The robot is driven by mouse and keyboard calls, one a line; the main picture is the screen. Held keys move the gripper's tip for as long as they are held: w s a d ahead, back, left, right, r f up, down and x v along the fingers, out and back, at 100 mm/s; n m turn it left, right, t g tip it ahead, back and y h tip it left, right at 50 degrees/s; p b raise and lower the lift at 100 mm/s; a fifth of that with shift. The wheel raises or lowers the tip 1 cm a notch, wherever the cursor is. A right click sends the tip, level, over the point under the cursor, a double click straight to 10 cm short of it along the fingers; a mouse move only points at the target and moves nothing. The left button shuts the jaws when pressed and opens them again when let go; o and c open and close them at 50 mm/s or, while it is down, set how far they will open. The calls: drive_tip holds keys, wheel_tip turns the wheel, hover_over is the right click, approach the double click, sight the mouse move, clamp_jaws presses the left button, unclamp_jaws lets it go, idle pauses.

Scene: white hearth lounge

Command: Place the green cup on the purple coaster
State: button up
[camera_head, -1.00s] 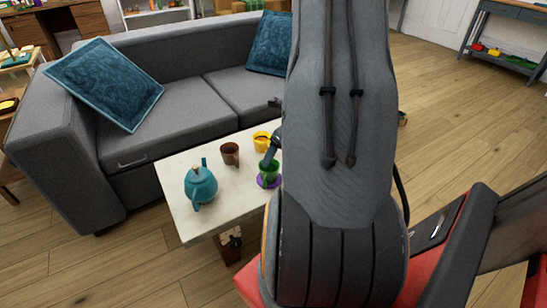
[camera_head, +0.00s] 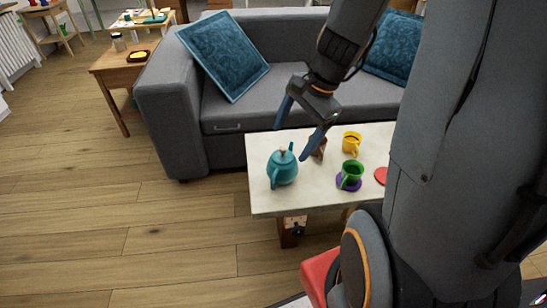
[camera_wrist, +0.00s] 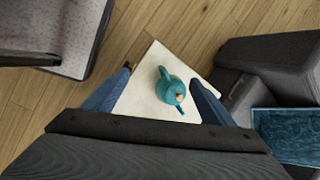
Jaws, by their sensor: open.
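The green cup (camera_head: 352,169) stands upright on the purple coaster (camera_head: 346,184) on the low white table (camera_head: 272,203). The coaster's edge shows around the cup's base. My gripper (camera_head: 293,141) is open and empty, held in the air above the left part of the table, up and to the left of the cup and apart from it. In the wrist view, my gripper's fingers (camera_wrist: 165,90) are spread with the teal teapot (camera_wrist: 171,88) below between them. The cup and coaster do not show in the wrist view.
The teal teapot (camera_head: 282,168) stands at the table's left. A brown cup (camera_head: 319,150) is partly hidden behind my gripper. A yellow cup (camera_head: 352,142) and a red coaster (camera_head: 381,175) are further right. A grey sofa (camera_head: 172,120) stands behind. The wooden floor (camera_head: 130,235) at left is clear.

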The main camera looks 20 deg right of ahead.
drive_tip(key=s+a+r+n+g+h, duration=0.2)
drive_tip(key=s+a+r+n, duration=0.4)
drive_tip(key=s+a+n, duration=0.4)
drive_tip(key=s+n, duration=0.2)
drive_tip(key=n, duration=0.3)
drive_tip(key=shift+r+n+h, duration=0.2)
drive_tip(key=shift+n+h, duration=0.2)
drive_tip(key=shift+a, duration=0.1)
drive_tip(key=d+r+m+p, duration=0.1)
drive_tip(key=d+r+p, duration=0.3)
drive_tip(key=p, duration=0.8)
drive_tip(key=shift+s+r, duration=0.45)
drive_tip(key=shift+r, duration=0.7)
